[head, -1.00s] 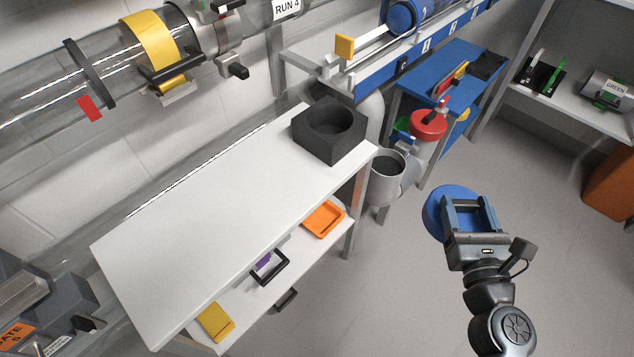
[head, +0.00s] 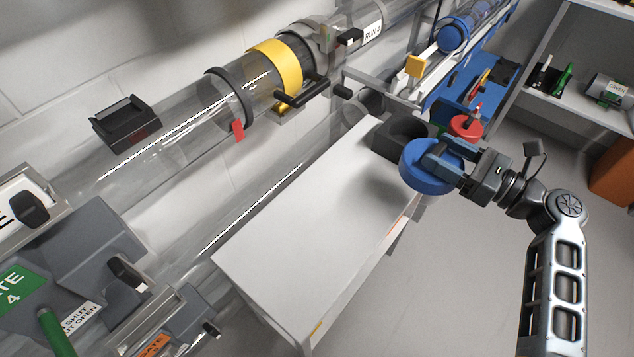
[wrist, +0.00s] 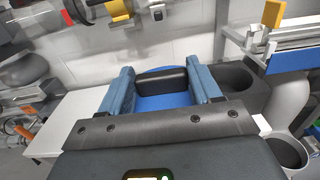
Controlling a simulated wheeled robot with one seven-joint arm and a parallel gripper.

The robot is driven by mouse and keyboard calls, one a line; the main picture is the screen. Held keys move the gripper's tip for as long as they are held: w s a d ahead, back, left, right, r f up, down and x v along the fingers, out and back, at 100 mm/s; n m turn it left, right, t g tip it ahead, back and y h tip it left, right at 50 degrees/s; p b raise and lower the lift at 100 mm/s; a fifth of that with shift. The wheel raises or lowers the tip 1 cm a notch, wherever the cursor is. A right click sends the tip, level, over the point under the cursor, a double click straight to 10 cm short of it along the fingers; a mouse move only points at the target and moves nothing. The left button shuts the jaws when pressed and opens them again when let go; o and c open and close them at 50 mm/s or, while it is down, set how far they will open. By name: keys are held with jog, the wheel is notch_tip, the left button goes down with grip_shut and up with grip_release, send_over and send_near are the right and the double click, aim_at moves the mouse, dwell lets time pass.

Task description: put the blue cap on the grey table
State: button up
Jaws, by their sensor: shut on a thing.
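The blue cap (head: 430,168) is a round disc with a dark grip bar. My gripper (head: 447,160) is shut on that bar and holds the cap in the air, over the far right end of the white-topped table in the head view. In the wrist view the cap (wrist: 165,102) shows between my blue-grey fingers, with its dark bar (wrist: 162,80) across the gap. The table's pale top (head: 310,215) is the grey table as far as I can tell. It also shows at the left in the wrist view (wrist: 72,122).
A dark block with a round hole (head: 392,138) stands on the table's far end, partly behind the cap. The rest of the tabletop is bare. Clear tubes with a yellow band (head: 275,65) run along the wall behind. A blue table (head: 500,80) stands farther back.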

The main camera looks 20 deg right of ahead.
jog(key=shift+w+a+r, duration=0.1)
jog(key=shift+w+a, duration=0.1)
jog(key=shift+w, duration=0.05)
jog(key=shift+w+a+f+b, duration=0.4)
jog(key=shift+w+a+f, duration=0.3)
jog(key=shift+a+f, duration=1.1)
jog(key=shift+w+a+f+b, duration=0.4)
jog(key=shift+w+a+f, duration=0.35)
jog(key=shift+a+f, duration=1)
jog(key=shift+w+a+f+b, duration=0.4)
jog(key=shift+w+a+f, duration=0.3)
jog(key=shift+a+f, duration=1.1)
jog(key=shift+d+f, duration=0.1)
jog(key=shift+f, duration=0.05)
jog(key=o, duration=1.1)
